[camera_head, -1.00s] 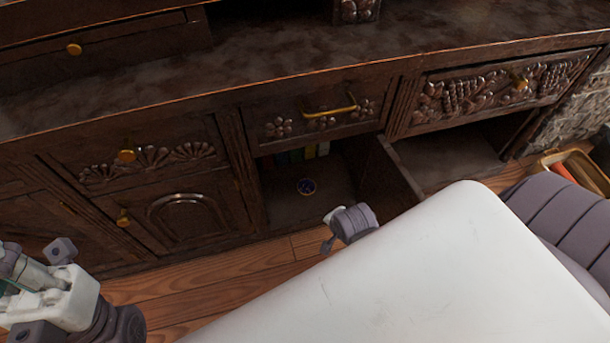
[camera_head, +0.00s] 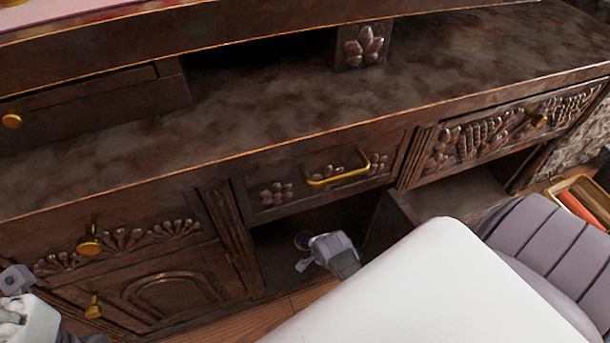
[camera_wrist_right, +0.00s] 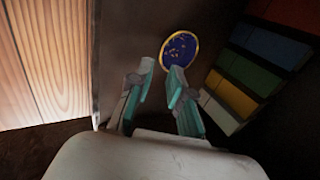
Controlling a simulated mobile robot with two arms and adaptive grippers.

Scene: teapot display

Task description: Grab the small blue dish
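The small blue dish (camera_head: 302,240) has a gold rim and lies on the floor of the open cabinet compartment under the middle drawer. In the head view the right gripper (camera_head: 306,262) shows at the compartment opening. My left gripper (camera_head: 10,300) is only partly in view at the lower left edge.
Several coloured books (camera_wrist_right: 255,70) stand beside the dish in the compartment. An open cabinet door (camera_head: 385,225) stands to the right of the opening. The drawer with the gold handle (camera_head: 338,175) is just above. Wooden floor (camera_wrist_right: 42,60) lies in front.

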